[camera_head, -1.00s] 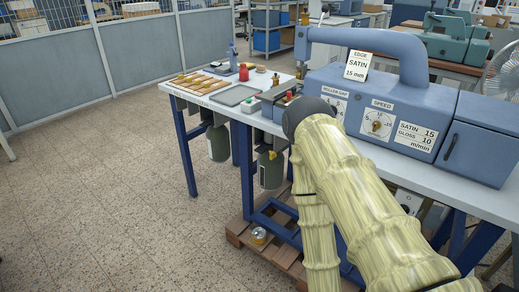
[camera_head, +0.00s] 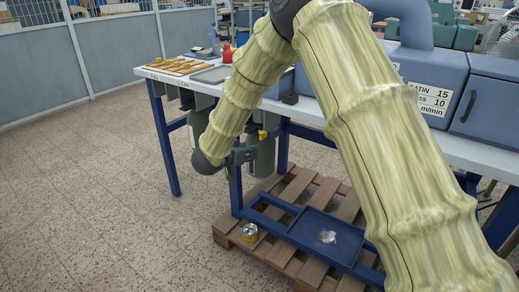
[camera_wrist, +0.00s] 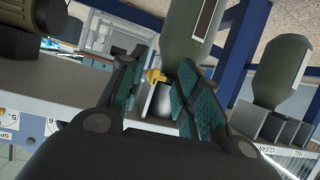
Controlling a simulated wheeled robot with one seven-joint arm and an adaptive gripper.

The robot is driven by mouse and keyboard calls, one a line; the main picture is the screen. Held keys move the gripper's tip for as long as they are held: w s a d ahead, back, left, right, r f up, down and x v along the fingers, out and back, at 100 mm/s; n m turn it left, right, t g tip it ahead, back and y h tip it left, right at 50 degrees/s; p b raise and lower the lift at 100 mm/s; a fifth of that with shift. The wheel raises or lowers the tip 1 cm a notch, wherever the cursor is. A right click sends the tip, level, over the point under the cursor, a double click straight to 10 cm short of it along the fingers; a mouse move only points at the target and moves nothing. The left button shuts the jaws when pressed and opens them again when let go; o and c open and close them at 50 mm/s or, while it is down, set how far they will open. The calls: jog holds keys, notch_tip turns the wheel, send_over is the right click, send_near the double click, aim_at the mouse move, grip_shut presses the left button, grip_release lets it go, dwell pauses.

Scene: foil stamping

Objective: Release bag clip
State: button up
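A dark green bag or canister (camera_head: 262,158) hangs under the table, partly behind my gripper and arm; it also shows upside down in the wrist view (camera_wrist: 190,38). A small yellow clip (camera_head: 263,134) sits at its neck, and it shows between my fingers in the wrist view (camera_wrist: 155,76). My gripper (camera_head: 246,153) is below table height, close in front of this bag. Its teal-padded fingers (camera_wrist: 163,100) are apart with the clip in the gap. I cannot tell whether either finger touches it. A second green bag (camera_wrist: 283,70) stands apart to the right in the wrist view.
The table (camera_head: 150,73) carries a grey tray (camera_head: 211,74), a red container (camera_head: 227,54) and a blue machine (camera_head: 436,80). Its blue leg (camera_head: 236,190) is close to my gripper. Below are a wooden pallet (camera_head: 225,224), a can (camera_head: 250,233) and a blue tray (camera_head: 305,225). Floor at left is clear.

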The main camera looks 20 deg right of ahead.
jog(key=m+h+b, duration=0.1)
jog(key=m, duration=0.1)
send_near(260, 135)
jog(key=shift+g, duration=0.5)
jog(key=b+x, duration=0.1)
jog(key=x, duration=0.8)
jog(key=shift+w+d+r+b, duration=0.1)
jog(key=shift+w+d+b, duration=0.1)
jog(key=shift+w+b, duration=0.2)
jog(key=shift+c, duration=0.5)
grip_shut()
